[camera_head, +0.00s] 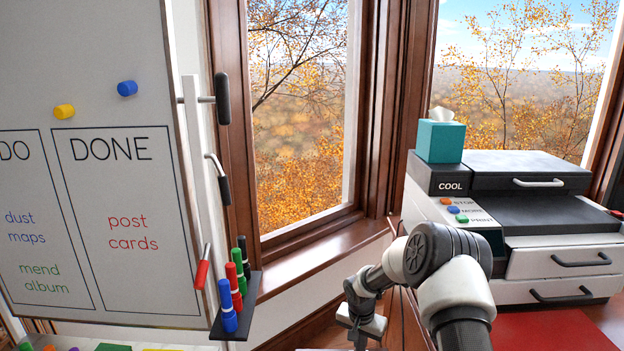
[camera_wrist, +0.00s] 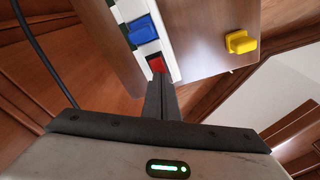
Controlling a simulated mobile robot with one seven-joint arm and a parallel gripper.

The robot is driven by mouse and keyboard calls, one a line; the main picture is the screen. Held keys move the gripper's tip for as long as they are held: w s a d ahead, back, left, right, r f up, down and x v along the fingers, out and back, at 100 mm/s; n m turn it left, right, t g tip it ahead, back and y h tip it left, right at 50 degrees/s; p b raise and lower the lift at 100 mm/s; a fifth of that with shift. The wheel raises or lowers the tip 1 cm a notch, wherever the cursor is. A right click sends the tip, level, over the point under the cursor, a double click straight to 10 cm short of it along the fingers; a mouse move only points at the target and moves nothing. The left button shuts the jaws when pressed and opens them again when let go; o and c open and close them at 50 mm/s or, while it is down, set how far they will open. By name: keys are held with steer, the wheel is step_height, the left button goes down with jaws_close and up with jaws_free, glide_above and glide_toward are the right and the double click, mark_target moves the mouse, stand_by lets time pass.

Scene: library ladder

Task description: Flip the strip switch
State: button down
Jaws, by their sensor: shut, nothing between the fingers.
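In the wrist view, a white power strip (camera_wrist: 149,48) runs along the edge of a brown wooden panel. It carries a red switch (camera_wrist: 157,64) near its lower end and a blue block (camera_wrist: 143,30), perhaps a plug, above it. My gripper (camera_wrist: 161,78) is shut and empty, with its fingertips right at the lower edge of the red switch. I cannot tell whether they touch it. The fingers partly cover the strip's lower end. In the head view the strip is not visible, and my arm reaches down low in the middle.
A yellow knob-like piece (camera_wrist: 241,42) sits on the wooden panel (camera_wrist: 200,35). A dark cable (camera_wrist: 35,45) curves at the left. In the head view, a whiteboard (camera_head: 110,200) with a marker tray (camera_head: 236,322) stands left, and a printer (camera_head: 540,210) with a tissue box (camera_head: 440,140) stands right.

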steer(key=shift+f+b, duration=0.3)
steer(key=shift+f, duration=0.15)
steer(key=shift+r, duration=0.1)
step_height(320, 180, up, 7)
steer(key=p, duration=0.3)
stand_by(0.6)
steer(key=s+d+r+n+t, duration=0.1)
steer(key=s+r, duration=0.3)
steer(key=r, duration=0.6)
steer(key=s+r+n+h, duration=0.1)
steer(key=s+r, duration=0.3)
steer(key=r, duration=0.6)
steer(key=s+d+r+n+t, duration=0.1)
steer(key=s+r, duration=0.3)
steer(key=r, duration=0.5)
steer(key=s+a+r+n+t+y, duration=0.1)
steer(key=s+r, duration=0.3)
steer(key=s, duration=0.8)
steer(key=s+a+r+n+t+y, duration=0.15)
steer(key=s+r, duration=0.25)
steer(key=s, duration=0.7)
step_height(320, 180, up, 23)
steer(key=p, duration=2.3)
steer(key=shift+s+d+h, duration=0.3)
steer(key=shift+s+h, duration=0.05)
steer(key=shift+s, duration=0.05)
